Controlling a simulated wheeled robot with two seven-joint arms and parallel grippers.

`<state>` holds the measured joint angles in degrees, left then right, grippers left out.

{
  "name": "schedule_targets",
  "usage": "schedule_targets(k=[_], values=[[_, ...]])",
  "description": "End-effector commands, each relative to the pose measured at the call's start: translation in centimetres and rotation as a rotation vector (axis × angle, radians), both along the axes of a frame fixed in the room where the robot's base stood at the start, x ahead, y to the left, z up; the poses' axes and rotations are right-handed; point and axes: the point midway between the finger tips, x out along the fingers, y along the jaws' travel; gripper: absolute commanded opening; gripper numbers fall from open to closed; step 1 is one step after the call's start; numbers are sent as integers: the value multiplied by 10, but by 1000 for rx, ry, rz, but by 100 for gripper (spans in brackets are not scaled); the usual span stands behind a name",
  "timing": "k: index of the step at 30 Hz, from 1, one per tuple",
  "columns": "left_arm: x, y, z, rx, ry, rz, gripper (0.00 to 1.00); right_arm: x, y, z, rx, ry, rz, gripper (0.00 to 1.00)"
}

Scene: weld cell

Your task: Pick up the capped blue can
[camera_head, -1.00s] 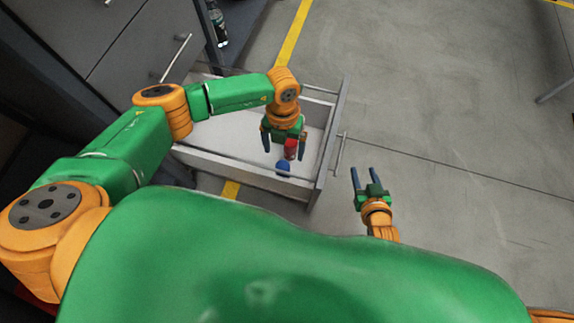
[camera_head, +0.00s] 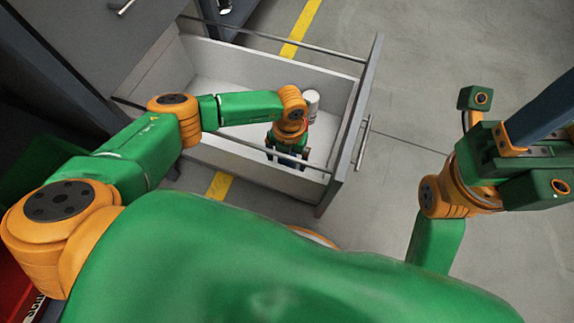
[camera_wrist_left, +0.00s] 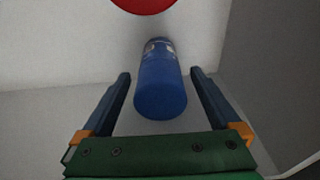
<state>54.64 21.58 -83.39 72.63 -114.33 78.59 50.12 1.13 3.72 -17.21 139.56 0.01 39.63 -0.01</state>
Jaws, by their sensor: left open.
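The blue can (camera_wrist_left: 160,88) shows in the left wrist view, with a pale, patterned band at its far end. It lies in line between the two fingers of my left gripper (camera_wrist_left: 160,74), with gaps on both sides. In the head view my left gripper (camera_head: 287,158) is low inside the open drawer (camera_head: 245,63), and the blue can is hidden there. My right gripper (camera_head: 530,150) is raised at the right of the head view, apart from the drawer. Its jaw opening is unclear.
A red object (camera_wrist_left: 145,4) is cut off at the top of the left wrist view, beyond the blue can. A whitish can (camera_head: 312,104) stands in the drawer beyond my left wrist. The drawer walls and rails surround my left gripper. Floor beyond the drawer is clear.

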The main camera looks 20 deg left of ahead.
Motion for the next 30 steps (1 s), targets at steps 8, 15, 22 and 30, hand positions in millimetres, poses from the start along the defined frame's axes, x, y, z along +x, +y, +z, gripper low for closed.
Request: schedule_targets(k=[8, 15, 22, 30], values=[[0, 0, 0, 0, 0, -1, 78, 0, 0, 2, -1, -1, -1, 50], [0, 0, 0, -1, 0, -1, 13, 0, 0, 2, -1, 1, -1, 50], [0, 0, 0, -1, -1, 0, 0, 0, 0, 2, -2, 0, 0, 50], [1, -1, 56, -2, -3, -2, 0, 10, 1, 11, -15, 131, -6, 50]])
